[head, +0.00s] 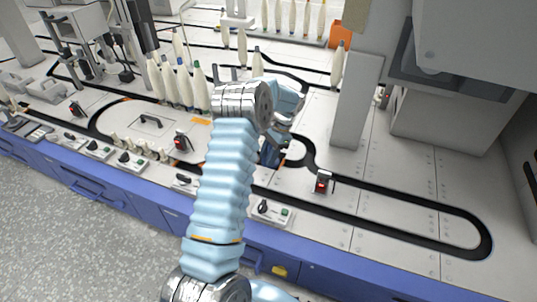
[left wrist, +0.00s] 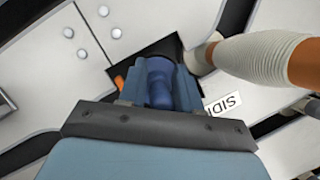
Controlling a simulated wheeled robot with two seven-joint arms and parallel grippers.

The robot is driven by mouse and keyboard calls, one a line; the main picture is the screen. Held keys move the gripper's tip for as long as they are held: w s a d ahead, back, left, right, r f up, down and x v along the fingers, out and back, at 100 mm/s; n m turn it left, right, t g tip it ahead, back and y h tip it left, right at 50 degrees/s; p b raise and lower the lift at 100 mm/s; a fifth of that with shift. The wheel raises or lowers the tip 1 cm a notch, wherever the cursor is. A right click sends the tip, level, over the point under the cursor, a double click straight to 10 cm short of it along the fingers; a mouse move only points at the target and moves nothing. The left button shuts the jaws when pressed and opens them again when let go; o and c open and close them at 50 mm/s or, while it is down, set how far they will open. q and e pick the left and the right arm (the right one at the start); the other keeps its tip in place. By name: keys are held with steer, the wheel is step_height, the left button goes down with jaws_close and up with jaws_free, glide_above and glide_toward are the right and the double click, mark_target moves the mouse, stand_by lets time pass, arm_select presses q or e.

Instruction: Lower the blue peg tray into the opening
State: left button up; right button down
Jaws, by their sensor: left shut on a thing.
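The blue peg tray (left wrist: 160,84) shows in the left wrist view as a dark blue upright peg between the fingers of my left gripper (left wrist: 161,98). The gripper is shut on it. Just beyond the peg is a dark opening (left wrist: 172,45) in the light panel; I cannot tell whether the tray's base is above it or partly inside. In the head view my left gripper (head: 277,143) is over the track near the middle of the table, and a bit of the blue tray (head: 267,155) shows beneath it. The arm and wrist hide most of the opening there. My right gripper is not in view.
A cream bobbin with a brown tip (left wrist: 262,55) stands close to the opening in the left wrist view. In the head view several bobbins (head: 183,86) stand left of my wrist. A grey post (head: 356,98) rises to the right, and a small black device (head: 322,183) sits by the track.

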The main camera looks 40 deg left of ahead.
arm_select(q)
steer(key=shift+f+b, duration=0.3)
steer(key=shift+f, duration=0.35)
steer(key=o, duration=0.8)
steer(key=shift+c, duration=0.2)
steer(key=p+v, duration=0.2)
steer(key=v, duration=0.1)
steer(key=shift+r+p, duration=0.25)
steer(key=shift+p, duration=0.15)
steer(key=p+v, duration=0.5)
steer(key=v, duration=0.2)
steer(key=shift+r+p, duration=0.25)
steer(key=shift+p, duration=0.1)
steer(key=shift+w, duration=0.15)
